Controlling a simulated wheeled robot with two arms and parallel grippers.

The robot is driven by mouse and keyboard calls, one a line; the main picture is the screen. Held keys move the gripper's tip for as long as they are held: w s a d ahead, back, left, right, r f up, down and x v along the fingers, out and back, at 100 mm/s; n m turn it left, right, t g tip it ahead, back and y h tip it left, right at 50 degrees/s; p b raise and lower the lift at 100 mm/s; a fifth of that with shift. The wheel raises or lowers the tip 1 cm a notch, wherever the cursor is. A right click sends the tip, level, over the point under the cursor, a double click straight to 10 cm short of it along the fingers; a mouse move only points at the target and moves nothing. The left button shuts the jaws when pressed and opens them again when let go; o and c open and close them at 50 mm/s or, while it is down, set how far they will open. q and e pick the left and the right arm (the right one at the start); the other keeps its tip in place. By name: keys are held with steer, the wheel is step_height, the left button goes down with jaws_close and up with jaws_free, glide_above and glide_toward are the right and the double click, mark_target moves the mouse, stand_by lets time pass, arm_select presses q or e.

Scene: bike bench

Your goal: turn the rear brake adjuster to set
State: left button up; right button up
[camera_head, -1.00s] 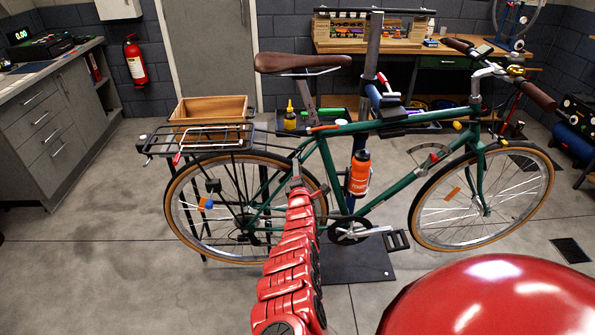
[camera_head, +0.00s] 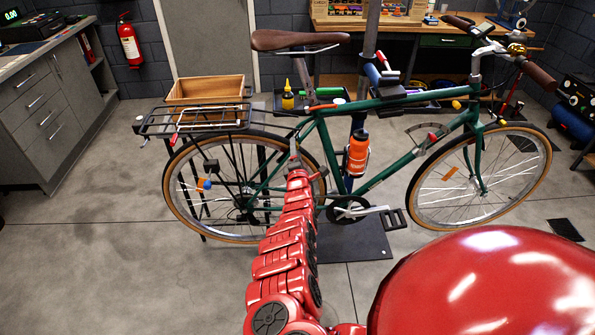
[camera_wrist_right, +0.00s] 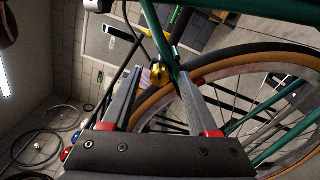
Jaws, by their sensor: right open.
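The green bike (camera_head: 330,150) stands upright, held by a stand. My right gripper (camera_head: 295,157) reaches the frame just behind the seat tube, by the front of the rear wheel (camera_head: 182,203). In the right wrist view the two grey fingers of this gripper (camera_wrist_right: 160,70) are apart. A small gold knob (camera_wrist_right: 158,73), apparently the rear brake adjuster, shows between and beyond the fingertips, beside a green tube. I cannot tell whether a finger touches it. In the head view the knob is too small or hidden to make out. My left gripper is out of view.
A black rear rack (camera_head: 195,120) sits over the rear wheel, with a wooden box (camera_head: 207,89) behind it. An orange bottle (camera_head: 357,153) is on the frame, with a pedal (camera_head: 394,219) below. The tyre runs close to the right finger in the wrist view. Floor at left is clear.

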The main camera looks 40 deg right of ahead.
steer(key=p+v, duration=1)
steer(key=v, duration=0.6)
steer(key=shift+s, duration=0.2)
